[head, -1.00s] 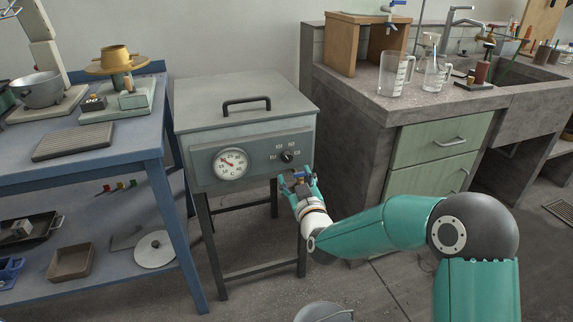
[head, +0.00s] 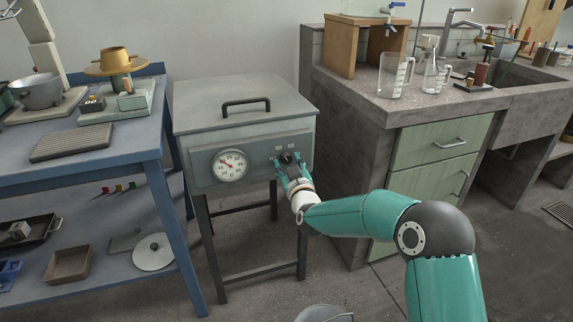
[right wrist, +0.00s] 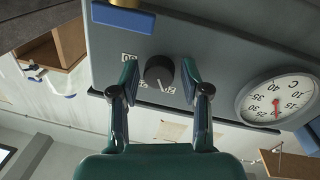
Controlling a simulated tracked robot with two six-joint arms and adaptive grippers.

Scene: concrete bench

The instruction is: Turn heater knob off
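The heater (head: 245,130) is a grey box on a dark stand with a handle on its lid. Its black knob (head: 288,158) sits on the right of the front panel, with small white labels around it. My right gripper (head: 287,163) is at the knob, with its fingers partly hiding it. In the right wrist view the knob (right wrist: 159,71) lies between the two open fingers (right wrist: 159,78), with a gap visible on each side. The panel appears upside down there. My left gripper is not in view.
A round dial gauge (head: 231,165) is on the panel left of the knob. A blue table (head: 130,152) with equipment stands at left. A concrete bench (head: 365,105) with beakers and green drawers stands close on the right.

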